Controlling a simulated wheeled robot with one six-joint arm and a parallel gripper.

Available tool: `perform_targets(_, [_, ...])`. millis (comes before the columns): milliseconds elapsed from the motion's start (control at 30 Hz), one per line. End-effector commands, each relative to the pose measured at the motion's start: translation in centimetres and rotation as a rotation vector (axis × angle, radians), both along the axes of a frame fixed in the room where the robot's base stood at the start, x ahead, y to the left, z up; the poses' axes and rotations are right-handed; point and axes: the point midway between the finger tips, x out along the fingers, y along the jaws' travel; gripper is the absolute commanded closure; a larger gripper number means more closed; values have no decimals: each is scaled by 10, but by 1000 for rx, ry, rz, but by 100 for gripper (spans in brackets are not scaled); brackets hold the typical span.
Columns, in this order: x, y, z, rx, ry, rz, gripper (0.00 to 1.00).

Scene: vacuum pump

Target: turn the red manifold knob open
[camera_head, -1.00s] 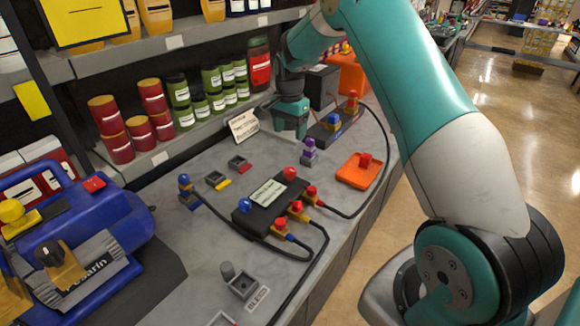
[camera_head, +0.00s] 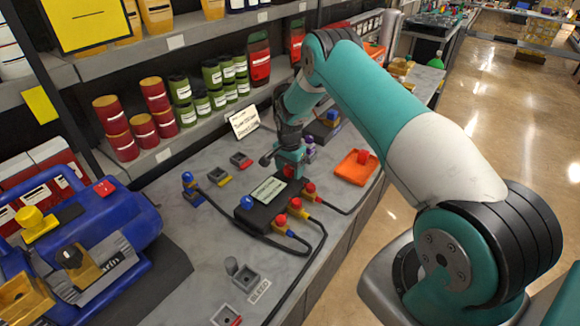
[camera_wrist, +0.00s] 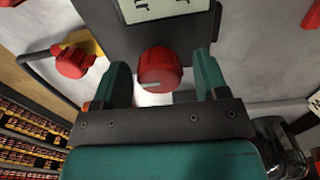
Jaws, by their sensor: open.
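The black manifold (camera_head: 262,209) lies on the grey bench with a pale label plate on top. Its red knob (camera_head: 289,171) is at the far right end, mostly hidden below my gripper (camera_head: 291,166) in the head view. In the wrist view the red knob (camera_wrist: 159,70) sits between the two teal fingers of my gripper (camera_wrist: 160,82). The fingers are apart, with a gap on each side of the knob, and its pale mark points left. A blue knob (camera_head: 247,202) is at the manifold's near left end.
Several red-and-yellow fittings (camera_head: 281,221) with black hoses line the manifold's right side. An orange tray (camera_head: 357,167) is to the right. The blue pump (camera_head: 90,245) stands at the left. A white sign (camera_head: 244,122) stands behind.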

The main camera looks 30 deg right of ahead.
Motion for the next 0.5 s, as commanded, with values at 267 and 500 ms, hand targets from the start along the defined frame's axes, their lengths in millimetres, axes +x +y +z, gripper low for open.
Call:
perform_targets(267, [0, 0, 0, 0, 0, 0, 65])
perform_targets(500, [0, 0, 0, 0, -1, 3, 82])
